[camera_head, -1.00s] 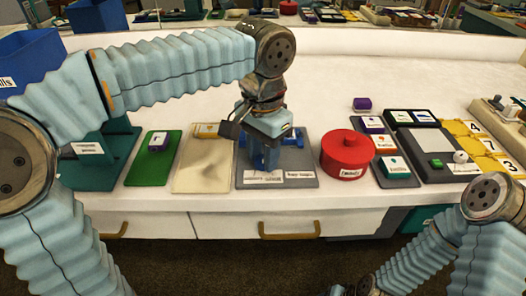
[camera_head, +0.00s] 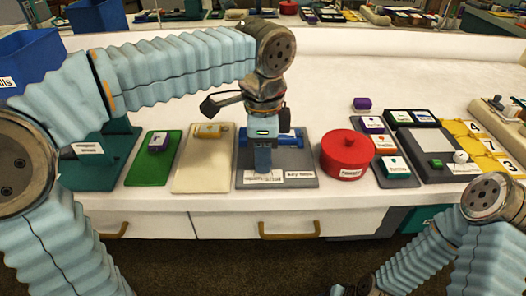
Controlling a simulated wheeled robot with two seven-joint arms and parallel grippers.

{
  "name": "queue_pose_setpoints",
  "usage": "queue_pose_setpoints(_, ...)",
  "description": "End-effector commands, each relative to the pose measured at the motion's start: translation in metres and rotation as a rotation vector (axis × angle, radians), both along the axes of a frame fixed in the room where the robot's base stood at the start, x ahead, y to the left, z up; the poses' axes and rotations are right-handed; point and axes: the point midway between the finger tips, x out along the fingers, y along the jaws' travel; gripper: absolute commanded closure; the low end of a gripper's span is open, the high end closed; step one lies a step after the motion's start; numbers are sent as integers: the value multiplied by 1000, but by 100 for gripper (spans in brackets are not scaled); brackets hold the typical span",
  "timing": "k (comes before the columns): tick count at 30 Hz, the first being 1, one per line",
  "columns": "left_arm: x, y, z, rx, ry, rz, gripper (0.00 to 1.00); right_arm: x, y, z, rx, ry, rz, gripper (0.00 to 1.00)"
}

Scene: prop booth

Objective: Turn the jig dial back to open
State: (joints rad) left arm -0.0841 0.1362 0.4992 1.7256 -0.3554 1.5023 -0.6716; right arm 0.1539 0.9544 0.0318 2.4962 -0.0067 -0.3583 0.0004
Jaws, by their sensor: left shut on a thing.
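The jig is a blue fixture (camera_head: 290,139) on a grey base plate (camera_head: 305,172) with white labels along its front edge, near the front of the white table. My left gripper (camera_head: 263,143) points down over the jig and is shut on its dial. The gripper body and wrist hide the dial, so its pointer and setting cannot be read.
A red round tin (camera_head: 346,155) stands just right of the jig plate. A beige board (camera_head: 200,170) and a green board (camera_head: 146,171) lie to the left. Labelled blocks and a grey tray (camera_head: 429,161) are farther right.

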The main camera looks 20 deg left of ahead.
Motion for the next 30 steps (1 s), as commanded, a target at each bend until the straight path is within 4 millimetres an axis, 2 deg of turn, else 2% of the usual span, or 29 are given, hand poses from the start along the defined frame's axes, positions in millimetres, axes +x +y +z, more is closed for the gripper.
queue_pose_setpoints(7, 0, 0, 0, 0, 0, -63, 97, 0, 0, 0, 0, 0, 0, 41)
queue_pose_setpoints(21, 0, 0, 0, 0, 0, -75, 97, 0, 0, 0, 0, 0, 0, 41)
queue_pose_setpoints(22, 0, 0, 0, 0, 0, -75, 64, 0, 0, 0, 0, 0, 0, 41)
queue_pose_setpoints(26, 0, 0, 0, 0, 0, -75, 44, 0, 0, 0, 0, 0, 0, 41)
queue_pose_setpoints(27, 0, 0, 0, 0, 0, -74, 41, 0, 0, 0, 0, 0, 0, 41)
queue_pose_setpoints(30, 0, 0, 0, 0, 0, -74, 41, 0, 0, 0, 0, 0, 0, 41)
